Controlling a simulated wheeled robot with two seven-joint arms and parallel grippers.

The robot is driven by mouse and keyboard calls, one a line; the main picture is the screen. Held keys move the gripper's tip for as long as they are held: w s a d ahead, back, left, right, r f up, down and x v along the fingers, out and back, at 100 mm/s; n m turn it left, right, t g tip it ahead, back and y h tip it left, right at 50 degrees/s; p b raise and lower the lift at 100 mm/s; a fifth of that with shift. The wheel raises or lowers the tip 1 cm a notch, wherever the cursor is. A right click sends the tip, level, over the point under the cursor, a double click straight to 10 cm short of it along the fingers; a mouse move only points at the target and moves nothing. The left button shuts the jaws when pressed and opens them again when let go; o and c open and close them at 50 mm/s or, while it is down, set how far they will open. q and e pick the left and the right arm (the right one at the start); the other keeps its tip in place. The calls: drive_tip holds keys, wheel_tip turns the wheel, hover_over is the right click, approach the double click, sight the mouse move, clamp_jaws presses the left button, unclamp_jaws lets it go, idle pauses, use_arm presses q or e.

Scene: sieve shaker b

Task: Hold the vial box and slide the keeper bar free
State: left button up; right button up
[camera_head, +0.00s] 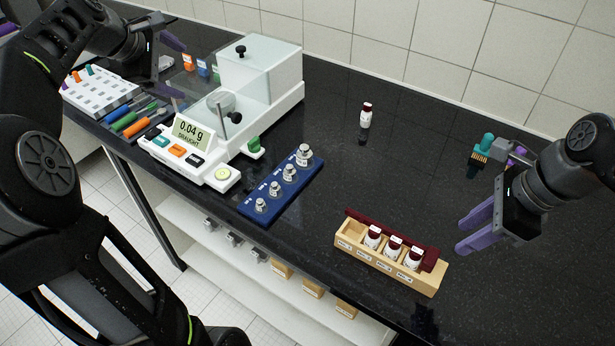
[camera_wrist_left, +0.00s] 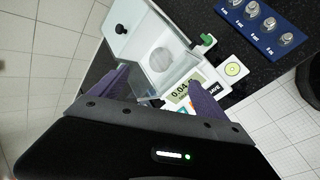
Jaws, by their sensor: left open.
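The vial box (camera_head: 388,268), a pale wooden rack with white labels on its front, stands near the counter's front edge. It holds white vials (camera_head: 392,248) with dark red caps. The dark red keeper bar (camera_head: 357,217) runs along the box's back side, partly hidden by the vials. My right gripper (camera_head: 459,237) is open and empty, to the right of the box and apart from it. My left gripper (camera_wrist_left: 157,82) is open and empty over the balance area in the left wrist view, far left of the box.
A lone capped vial (camera_head: 366,116) stands behind the box. The balance (camera_head: 262,85), blue weight block (camera_head: 283,190), pens (camera_head: 135,116) and white rack (camera_head: 100,95) fill the left. A teal-handled brush (camera_head: 485,148) lies at back right. The counter between is clear.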

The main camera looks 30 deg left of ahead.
use_arm(q)
drive_tip(key=w+d+f+m+g+h, duration=0.1)
drive_tip(key=w+d+f, duration=0.2)
drive_tip(key=d, duration=0.5)
drive_tip(key=w+d+f+m+g+h, duration=0.1)
drive_tip(key=w+d+f+h, duration=0.2)
drive_tip(key=d, duration=0.4)
drive_tip(key=m+g+y, duration=0.3)
drive_tip(key=m+g, duration=0.1)
drive_tip(key=g, duration=0.3)
approach(377, 236)
drive_tip(key=f, duration=0.5)
drive_tip(key=shift+w+f, duration=0.3)
drive_tip(key=shift+f, duration=0.05)
drive_tip(key=shift+f, duration=3.85)
